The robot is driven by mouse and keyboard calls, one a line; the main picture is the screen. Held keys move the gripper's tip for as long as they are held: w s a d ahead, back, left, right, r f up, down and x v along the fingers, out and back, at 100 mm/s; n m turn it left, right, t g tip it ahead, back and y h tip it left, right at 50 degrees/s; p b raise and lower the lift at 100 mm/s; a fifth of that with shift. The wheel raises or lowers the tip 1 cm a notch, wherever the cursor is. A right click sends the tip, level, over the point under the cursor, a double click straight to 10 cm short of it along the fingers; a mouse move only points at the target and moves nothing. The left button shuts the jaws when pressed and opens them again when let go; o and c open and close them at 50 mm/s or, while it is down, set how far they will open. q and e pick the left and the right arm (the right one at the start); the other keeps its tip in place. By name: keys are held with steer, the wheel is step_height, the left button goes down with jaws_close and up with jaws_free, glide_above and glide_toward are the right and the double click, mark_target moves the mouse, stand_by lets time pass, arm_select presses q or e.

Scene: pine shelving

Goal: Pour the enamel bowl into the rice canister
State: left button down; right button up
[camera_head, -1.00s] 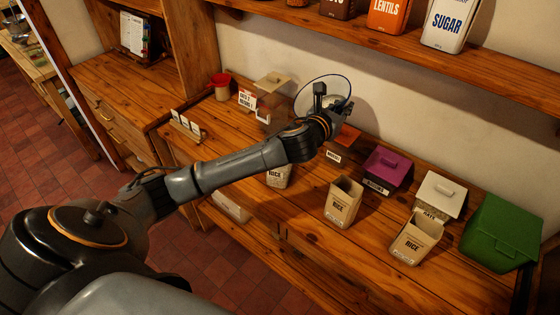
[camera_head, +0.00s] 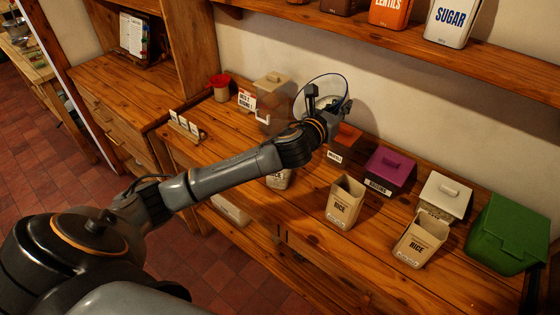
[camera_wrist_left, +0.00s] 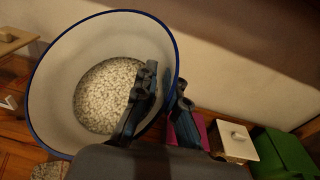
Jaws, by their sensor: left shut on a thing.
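The enamel bowl (camera_wrist_left: 55,100) is white with a blue rim and holds pale grains (camera_wrist_left: 108,95). It is tilted toward the wall in the head view, where its rim (camera_head: 318,77) shows above the arm. My left gripper (camera_head: 326,104) is shut on the bowl's rim. Its fingers (camera_wrist_left: 148,95) show over the right side of the bowl in the left wrist view. A beige-lidded canister (camera_head: 272,83) stands behind the arm to the left; I cannot read its label, so I cannot tell if it is the rice canister. My right gripper is not in view.
Two open RICE cartons (camera_head: 345,205) (camera_head: 420,240) stand at the front of the counter; a third (camera_head: 279,179) is partly hidden by my arm. Purple (camera_head: 390,165), white-lidded (camera_head: 445,190) and green (camera_head: 505,232) bins line the right. A shelf (camera_head: 330,22) hangs above.

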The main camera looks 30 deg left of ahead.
arm_select(q)
steer(key=shift+s+a+b, duration=0.2)
steer(key=shift+a+b, duration=0.05)
steer(key=shift+b, duration=0.3)
steer(key=shift+n+t, duration=0.3)
steer(key=shift+s+a+b, duration=0.1)
steer(key=shift+b, duration=0.25)
steer(key=shift+s+a+n+t+b, duration=0.25)
steer(key=shift+a+n+t+b, duration=0.05)
steer(key=shift+b, duration=0.55)
steer(key=shift+s+a+r+b, duration=0.1)
steer(key=shift+a+b, duration=0.05)
steer(key=shift+b, duration=0.2)
